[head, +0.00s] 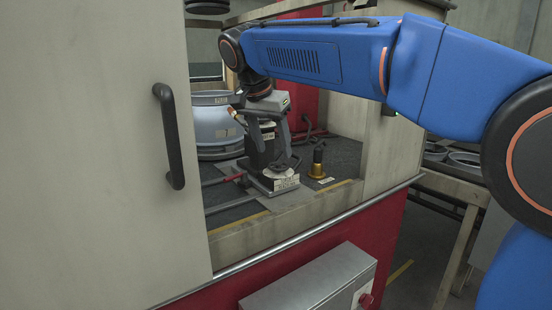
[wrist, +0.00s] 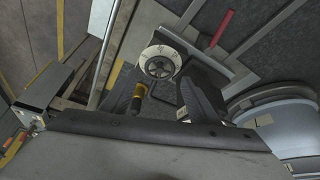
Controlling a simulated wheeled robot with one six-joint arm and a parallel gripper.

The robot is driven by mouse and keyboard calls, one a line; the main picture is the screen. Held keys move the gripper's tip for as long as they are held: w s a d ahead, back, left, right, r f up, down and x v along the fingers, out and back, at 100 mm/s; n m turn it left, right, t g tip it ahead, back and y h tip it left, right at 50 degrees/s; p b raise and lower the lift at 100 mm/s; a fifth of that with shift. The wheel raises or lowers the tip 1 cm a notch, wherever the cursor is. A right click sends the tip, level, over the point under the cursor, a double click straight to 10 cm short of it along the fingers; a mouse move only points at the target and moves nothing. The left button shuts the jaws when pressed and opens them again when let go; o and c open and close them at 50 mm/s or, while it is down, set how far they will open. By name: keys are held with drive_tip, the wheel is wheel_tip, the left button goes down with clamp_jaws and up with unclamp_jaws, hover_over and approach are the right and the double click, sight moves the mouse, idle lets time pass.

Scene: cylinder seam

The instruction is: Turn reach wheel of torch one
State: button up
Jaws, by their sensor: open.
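The reach wheel (wrist: 160,64) is a pale round dial with dark marks and a dark hub, in the upper middle of the wrist view. In the head view the wheel (head: 279,173) sits low on a grey, labelled block (head: 272,186), which I take as torch one. My gripper (head: 273,151) points down above the wheel. In the wrist view the gripper (wrist: 162,82) is open, with a dark finger on each side of the wheel's line. I cannot tell whether either finger touches it. The wheel's far side is partly hidden by the gripper in the head view.
A brass post with a black top (head: 318,160) stands right of the block. A red handle (head: 234,178) lies to its left. A pale blue-grey drum (head: 213,122) stands behind at left. The cabinet's sliding door (head: 100,150) and right-hand post (head: 385,150) border the opening.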

sight(278, 165)
drive_tip(key=shift+x, duration=2.35)
drive_tip(key=c, duration=0.8)
drive_tip(key=shift+o, duration=0.2)
drive_tip(key=shift+n, duration=0.3)
